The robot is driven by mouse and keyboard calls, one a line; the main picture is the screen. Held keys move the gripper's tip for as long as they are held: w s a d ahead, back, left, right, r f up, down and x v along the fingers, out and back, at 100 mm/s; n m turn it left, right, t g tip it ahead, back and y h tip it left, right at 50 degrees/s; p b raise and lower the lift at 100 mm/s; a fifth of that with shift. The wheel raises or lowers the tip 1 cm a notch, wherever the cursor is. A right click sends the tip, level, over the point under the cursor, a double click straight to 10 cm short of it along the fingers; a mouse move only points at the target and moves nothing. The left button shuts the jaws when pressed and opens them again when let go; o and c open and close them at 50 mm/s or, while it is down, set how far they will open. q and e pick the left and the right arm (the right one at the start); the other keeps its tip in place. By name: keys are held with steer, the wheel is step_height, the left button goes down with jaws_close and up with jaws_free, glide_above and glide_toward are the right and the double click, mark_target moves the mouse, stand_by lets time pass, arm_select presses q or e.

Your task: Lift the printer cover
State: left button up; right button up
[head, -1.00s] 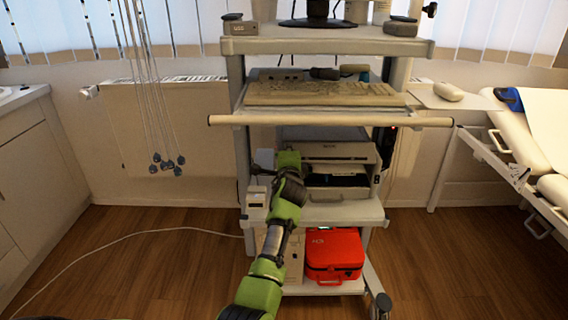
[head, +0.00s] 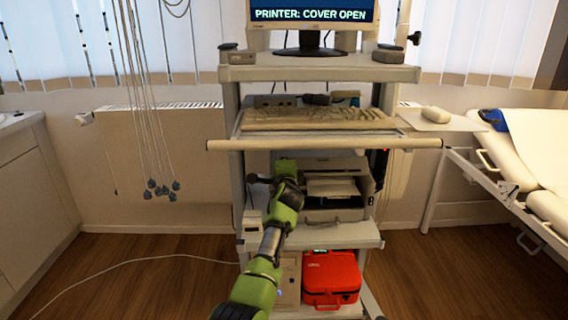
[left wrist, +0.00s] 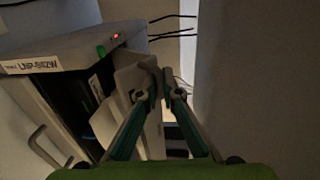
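The printer (head: 352,203) sits on the middle shelf of the cart. Its upper front is open, and pale inner parts (head: 332,186) show. In the left wrist view, the printer's labelled side (left wrist: 60,62) is at the left, with a dark opening and a pale panel (left wrist: 130,78) behind my fingers. My left gripper (left wrist: 159,78) has its fingertips drawn together in front of this panel; I see nothing clearly between them. In the head view, my left gripper (head: 262,182) is at the printer's left side. Exact contact with the cover is hidden. My right gripper is not in view.
The monitor (head: 312,14) reads "PRINTER: COVER OPEN". A keyboard shelf with a front bar (head: 325,144) is above the printer. A red case (head: 331,277) stands below. Cords hang at the left, a bed (head: 520,170) is at the right.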

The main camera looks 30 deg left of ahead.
arm_select(q)
steer(key=shift+s, duration=0.15)
steer(key=v, duration=1.2)
steer(key=shift+f, duration=0.1)
stand_by(0.5)
